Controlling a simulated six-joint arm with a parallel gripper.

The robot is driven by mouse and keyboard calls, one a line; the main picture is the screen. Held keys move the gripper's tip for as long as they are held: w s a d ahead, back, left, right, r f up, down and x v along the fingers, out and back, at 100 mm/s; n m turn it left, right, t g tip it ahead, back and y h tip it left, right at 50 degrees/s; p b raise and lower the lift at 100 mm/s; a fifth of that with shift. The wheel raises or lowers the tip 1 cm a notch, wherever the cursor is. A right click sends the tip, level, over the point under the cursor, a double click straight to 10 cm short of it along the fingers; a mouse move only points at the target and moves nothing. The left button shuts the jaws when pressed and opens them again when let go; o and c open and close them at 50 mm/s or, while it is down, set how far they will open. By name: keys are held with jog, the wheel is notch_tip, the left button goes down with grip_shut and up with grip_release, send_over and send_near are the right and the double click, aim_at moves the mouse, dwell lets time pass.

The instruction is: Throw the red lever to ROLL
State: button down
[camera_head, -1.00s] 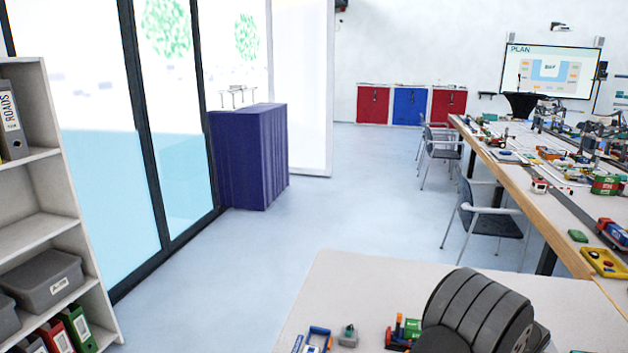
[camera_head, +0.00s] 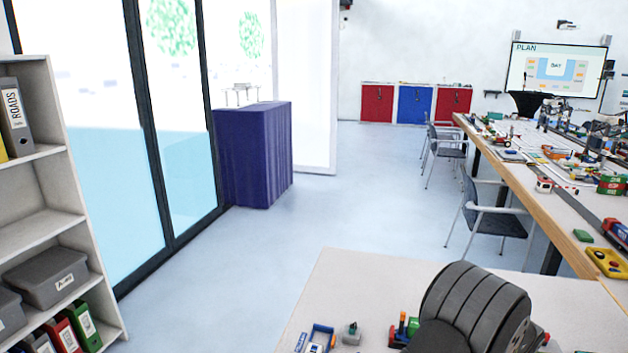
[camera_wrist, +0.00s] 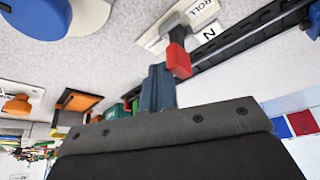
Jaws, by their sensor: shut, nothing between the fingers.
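In the wrist view the red lever (camera_wrist: 178,58) shows near the top middle, its red grip at the end of a grey metal stem. A white label reading ROLL (camera_wrist: 199,9) lies beside the stem, with an N label (camera_wrist: 209,33) just below it. My gripper (camera_wrist: 157,72) is shut and empty, its blue-grey fingers reaching up beside the red grip. The fingertips and the grip overlap in the picture; I cannot tell whether they touch. I cannot make out the lever or the gripper's fingers in the head view.
In the wrist view a dark slotted rail (camera_wrist: 250,35) runs beside the lever, and a blue round object (camera_wrist: 40,15) and an orange-and-black item (camera_wrist: 78,103) lie to the left. In the head view, small models stand on the near table (camera_head: 335,275); the floor (camera_head: 340,200) beyond is open.

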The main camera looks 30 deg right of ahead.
jog(key=shift+w+a+f, duration=0.2)
jog(key=shift+w+a, duration=0.6)
jog(key=shift+a, duration=0.1)
jog(key=shift+s+d, duration=0.1)
jog(key=shift+d, duration=0.05)
jog(key=shift+s+d+r, duration=0.1)
jog(key=shift+s+d, duration=0.25)
jog(key=shift+r, duration=0.1)
notch_tip(320, 180, up, 7)
jog(key=shift+f, duration=0.2)
dwell(0.4)
